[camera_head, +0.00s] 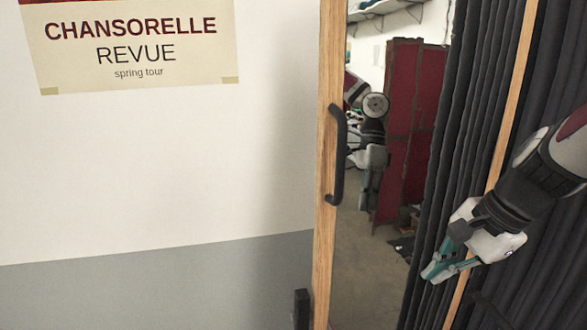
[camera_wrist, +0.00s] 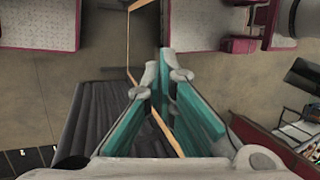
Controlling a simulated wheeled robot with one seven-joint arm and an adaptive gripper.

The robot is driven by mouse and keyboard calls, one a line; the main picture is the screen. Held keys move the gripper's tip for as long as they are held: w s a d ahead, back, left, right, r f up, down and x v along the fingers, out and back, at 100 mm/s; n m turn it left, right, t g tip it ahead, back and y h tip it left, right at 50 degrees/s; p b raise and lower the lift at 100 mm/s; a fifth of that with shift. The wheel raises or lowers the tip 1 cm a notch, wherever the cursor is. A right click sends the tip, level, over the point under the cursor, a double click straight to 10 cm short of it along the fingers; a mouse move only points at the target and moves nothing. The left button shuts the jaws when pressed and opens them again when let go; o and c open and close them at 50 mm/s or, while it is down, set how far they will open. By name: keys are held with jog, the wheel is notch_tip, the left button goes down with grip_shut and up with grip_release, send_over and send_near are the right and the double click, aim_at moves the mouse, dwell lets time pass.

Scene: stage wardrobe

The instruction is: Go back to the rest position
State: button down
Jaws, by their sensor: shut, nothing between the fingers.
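My gripper (camera_head: 436,268), grey with teal finger pads, is at the right of the head view, pointing down and left in front of dark pleated curtains (camera_head: 550,255). It is shut and empty. In the wrist view the gripper (camera_wrist: 164,75) shows its two teal fingers with their tips together. No object of the task shows apart from my arm.
A wooden-framed panel (camera_head: 328,190) with a black handle (camera_head: 338,155) stands left of my gripper. Its glass seems to mirror a red panel (camera_head: 408,120) and an arm like mine. A white and grey wall (camera_head: 150,170) carries a poster (camera_head: 130,50). Bare floor (camera_wrist: 225,80) shows in the wrist view.

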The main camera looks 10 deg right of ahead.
jog(key=s+a+r+n+t+h, duration=0.1)
jog(key=s+a+r+n, duration=0.4)
jog(key=s+a+n, duration=0.6)
jog(key=a+n+h, duration=0.1)
jog(key=n, duration=0.3)
jog(key=shift+s+n+h, duration=0.15)
jog(key=shift+n+h, duration=0.15)
jog(key=shift+h, duration=0.1)
